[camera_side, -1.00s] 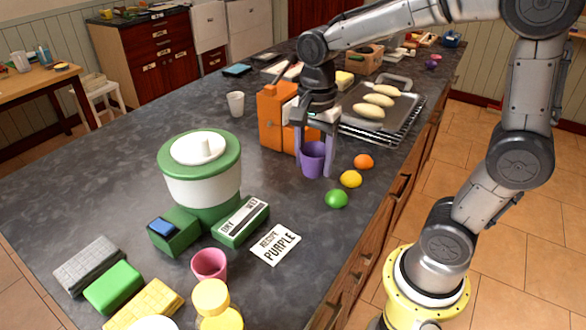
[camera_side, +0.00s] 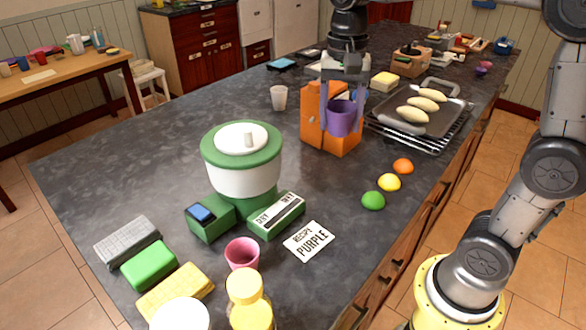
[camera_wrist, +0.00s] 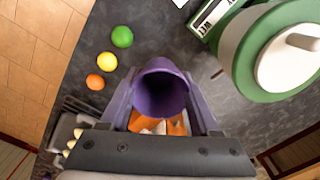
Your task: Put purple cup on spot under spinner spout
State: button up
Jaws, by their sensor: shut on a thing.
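The spinner (camera_side: 243,182), a white bowl with green lid and base, stands on the counter to the left of the cup. It also shows at the upper right of the wrist view (camera_wrist: 245,50). I cannot make out its spout or the spot under it.
Green (camera_side: 373,201), yellow (camera_side: 389,182) and orange (camera_side: 403,166) fruits lie along the right edge. A "RECIPE PURPLE" card (camera_side: 309,241) and a pink cup (camera_side: 242,254) lie nearer. Counter between box and spinner is clear.

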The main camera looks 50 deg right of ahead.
jog(key=w+n, duration=0.2)
jog(key=w, duration=0.4)
send_near(290, 169)
notch_tip(290, 169, down, 2)
jog(key=shift+f, duration=2.2)
jog(key=shift+f, duration=0.2)
jog(key=o, duration=1.3)
jog(key=shift+o, duration=0.2)
jog(key=shift+r, duration=0.15)
